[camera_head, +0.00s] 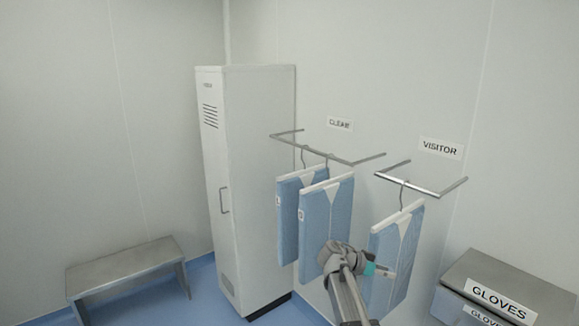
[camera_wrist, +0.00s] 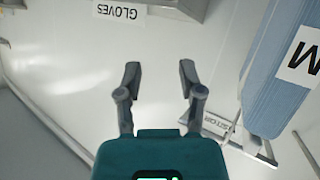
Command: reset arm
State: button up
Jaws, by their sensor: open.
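My gripper (camera_wrist: 160,77) is open in the wrist view, with its two fingers apart and nothing between them. In the head view my arm rises from the bottom edge, and the gripper (camera_head: 387,273) points right, in front of the lower part of the blue garment (camera_head: 397,240) on the visitor rail (camera_head: 420,188). I cannot tell whether it touches that garment. In the wrist view, the picture is turned over, and a blue garment with an M label (camera_wrist: 300,62) is at the right, apart from the fingers.
Two more blue garments (camera_head: 288,222) (camera_head: 338,205) hang from the clean rail (camera_head: 335,157). A steel gloves box (camera_head: 520,287) stands at the lower right. A tall white locker (camera_head: 262,180) and a steel bench (camera_head: 120,265) are at the left, with blue floor between them.

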jog(key=s+a+f+n+y+b, duration=0.4)
jog(key=s+a+f+n+y, duration=0.2)
jog(key=s+f, duration=0.3)
jog(key=s+a+f+n+g+y+b, duration=0.1)
jog(key=s+a+f+n+y+b, duration=0.3)
jog(key=f, duration=0.7)
jog(key=s+a+n+y, duration=0.2)
jog(key=s+n+y, duration=0.1)
jog(key=s+n, duration=0.1)
jog(key=shift+s, duration=0.55)
jog(key=shift+o, duration=0.2)
jog(key=shift+d, duration=0.1)
dwell(0.9)
